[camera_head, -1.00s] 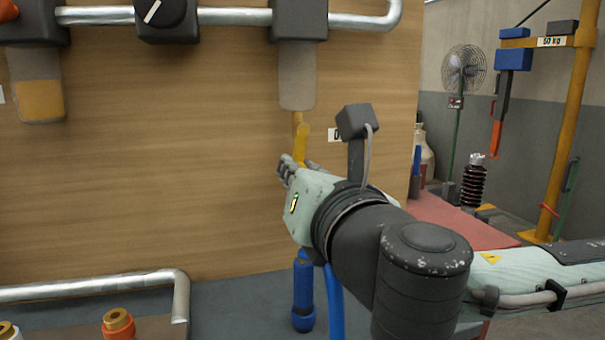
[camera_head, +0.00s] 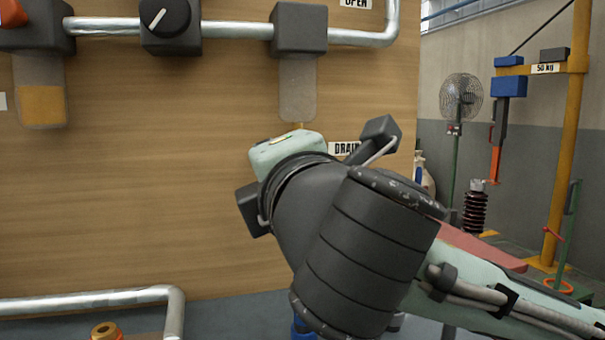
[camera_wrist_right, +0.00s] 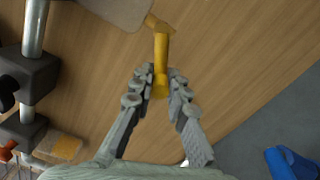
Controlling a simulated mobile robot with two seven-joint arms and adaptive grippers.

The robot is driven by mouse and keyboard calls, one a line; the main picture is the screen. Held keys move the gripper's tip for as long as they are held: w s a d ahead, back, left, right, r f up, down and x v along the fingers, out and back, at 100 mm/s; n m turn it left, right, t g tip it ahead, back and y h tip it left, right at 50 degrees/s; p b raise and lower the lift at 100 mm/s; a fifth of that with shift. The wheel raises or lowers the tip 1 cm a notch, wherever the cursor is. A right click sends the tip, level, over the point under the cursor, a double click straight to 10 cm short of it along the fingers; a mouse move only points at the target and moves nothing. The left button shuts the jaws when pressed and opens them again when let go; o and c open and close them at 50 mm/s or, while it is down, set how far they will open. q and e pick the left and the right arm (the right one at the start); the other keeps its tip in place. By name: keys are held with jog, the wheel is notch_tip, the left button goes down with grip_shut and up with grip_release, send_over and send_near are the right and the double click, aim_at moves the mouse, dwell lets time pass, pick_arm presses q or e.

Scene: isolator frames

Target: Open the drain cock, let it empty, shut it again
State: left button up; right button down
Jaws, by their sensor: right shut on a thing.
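The drain cock is yellow and sits below a grey, translucent bowl (camera_head: 297,92) on the wooden panel. In the head view only a sliver of it shows above my right gripper (camera_head: 288,150), whose fingers are hidden behind its body. In the right wrist view the cock's yellow handle (camera_wrist_right: 161,52) runs down between the fingers of my right gripper (camera_wrist_right: 158,82), which is shut on it. The bowl above shows no amber liquid. A DRAIN label (camera_head: 345,148) is beside the cock, partly covered by my wrist. My left gripper is out of view.
A second bowl (camera_head: 42,104) with amber content hangs at the left. A black knob (camera_head: 165,18) and a metal pipe (camera_head: 235,29) run along the top. A lower pipe (camera_head: 90,303) is at bottom left. A fan (camera_head: 460,98) and yellow post (camera_head: 566,140) stand beyond the panel.

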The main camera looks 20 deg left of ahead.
jog(key=m, duration=0.1)
jog(key=r+m, duration=0.1)
jog(key=m, duration=0.1)
jog(key=shift+s+a+m, duration=0.1)
jog(key=shift+a+m, duration=0.1)
jog(key=shift+m, duration=0.1)
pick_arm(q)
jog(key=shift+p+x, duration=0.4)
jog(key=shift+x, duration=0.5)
pick_arm(e)
jog(key=shift+r+m, duration=0.6)
jog(key=shift+m, duration=0.7)
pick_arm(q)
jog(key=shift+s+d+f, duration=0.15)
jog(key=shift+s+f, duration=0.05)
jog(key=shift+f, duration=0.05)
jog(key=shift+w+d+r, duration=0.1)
pick_arm(e)
jog(key=c, duration=1.5)
grip_release()
jog(key=shift+r, duration=0.15)
jog(key=shift+s, duration=0.1)
jog(key=v, duration=0.7)
jog(key=shift+s+d, duration=0.15)
